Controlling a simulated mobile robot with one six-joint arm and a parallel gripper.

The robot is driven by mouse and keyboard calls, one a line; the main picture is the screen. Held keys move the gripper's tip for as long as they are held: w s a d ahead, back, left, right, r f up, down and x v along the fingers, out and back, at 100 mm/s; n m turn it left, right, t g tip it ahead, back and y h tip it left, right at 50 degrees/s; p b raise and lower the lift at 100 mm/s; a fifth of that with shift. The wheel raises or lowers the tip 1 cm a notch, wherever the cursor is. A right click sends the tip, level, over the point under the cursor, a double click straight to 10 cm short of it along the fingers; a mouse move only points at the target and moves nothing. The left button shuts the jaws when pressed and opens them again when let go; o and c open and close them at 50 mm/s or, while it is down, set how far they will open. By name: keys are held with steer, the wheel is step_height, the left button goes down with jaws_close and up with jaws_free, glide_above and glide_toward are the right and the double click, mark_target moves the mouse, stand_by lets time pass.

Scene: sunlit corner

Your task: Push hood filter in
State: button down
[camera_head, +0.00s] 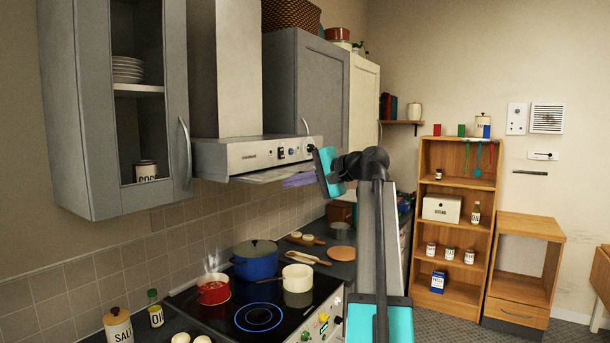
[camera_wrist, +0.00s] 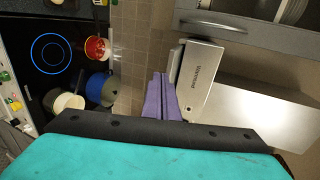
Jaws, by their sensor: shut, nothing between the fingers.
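The hood (camera_head: 265,154) hangs over the stove, its front panel carrying knobs and a display; it also shows in the wrist view (camera_wrist: 203,80). The hood filter (camera_head: 264,176) is a pale flat panel at the hood's underside, its front part showing below the front panel. In the wrist view a light strip, which looks like the filter's edge (camera_wrist: 176,62), lies along the hood. My gripper (camera_head: 286,183) has purple fingers, shut and empty, pointing left at the hood's underside. In the wrist view my fingertips (camera_wrist: 158,76) are close beside the strip; I cannot tell whether they touch.
Below is a black cooktop (camera_head: 258,312) with a steaming red pot (camera_head: 213,290), a blue pot (camera_head: 256,262) and a cream pot (camera_head: 297,278). Grey wall cabinets (camera_head: 75,110) flank the hood. A wooden shelf (camera_head: 460,195) stands at the right. The space between pots and hood is free.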

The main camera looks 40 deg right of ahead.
steer(key=shift+r+p+x, duration=0.2)
steer(key=shift+p+x, duration=0.15)
steer(key=shift+x, duration=0.5)
steer(key=shift+r+p+x, duration=0.2)
steer(key=shift+p+x, duration=0.15)
steer(key=shift+x, duration=0.45)
steer(key=shift+r+p+x, duration=0.15)
steer(key=shift+p+x, duration=0.2)
steer(key=shift+x, duration=0.5)
steer(key=shift+w+d, duration=0.1)
steer(key=shift+w, duration=0.1)
